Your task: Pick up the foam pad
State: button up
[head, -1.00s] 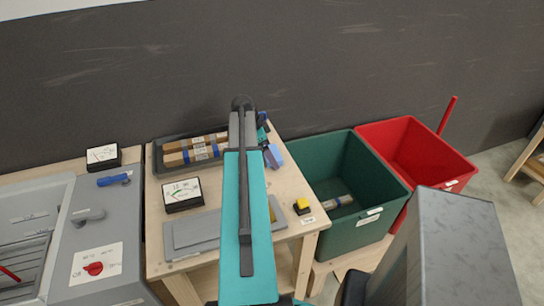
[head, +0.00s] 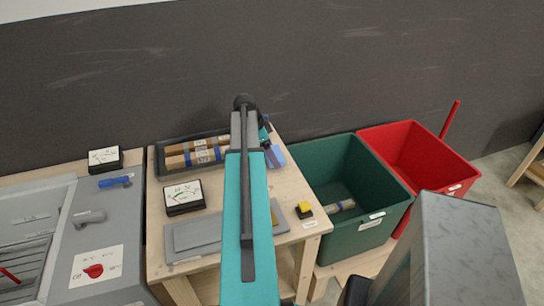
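A small blue-violet block (head: 275,156) shows at the right edge of the wooden table, just right of my arm; it may be the foam pad, but I cannot tell for sure. A flat grey piece (head: 195,236) lies at the table's front, partly covered by my arm. My gripper (head: 267,142) is small and mostly hidden behind my teal and grey arm, close to the blue-violet block. Whether its fingers touch or hold the block cannot be made out.
A dark tray (head: 158,160) with wrapped bars stands at the table's back. A dial meter (head: 183,197) and a yellow-topped button (head: 304,209) sit on the table. A green bin (head: 353,235) and a red bin (head: 408,150) stand right. A grey machine (head: 60,260) stands left.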

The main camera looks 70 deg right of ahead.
notch_tip(320, 180, up, 2)
jog(key=shift+r+b, duration=0.1)
jog(key=shift+b, duration=0.35)
jog(key=s+a+b, duration=0.1)
jog(key=a, duration=0.4)
jog(key=s+a+r+b, duration=0.1)
jog(key=s+a, duration=0.1)
jog(key=a, duration=0.3)
jog(key=s+a+b, duration=0.1)
jog(key=a+b, duration=0.1)
jog(key=a, duration=0.3)
jog(key=shift+s+a+r, duration=0.2)
jog(key=shift+s+r, duration=0.05)
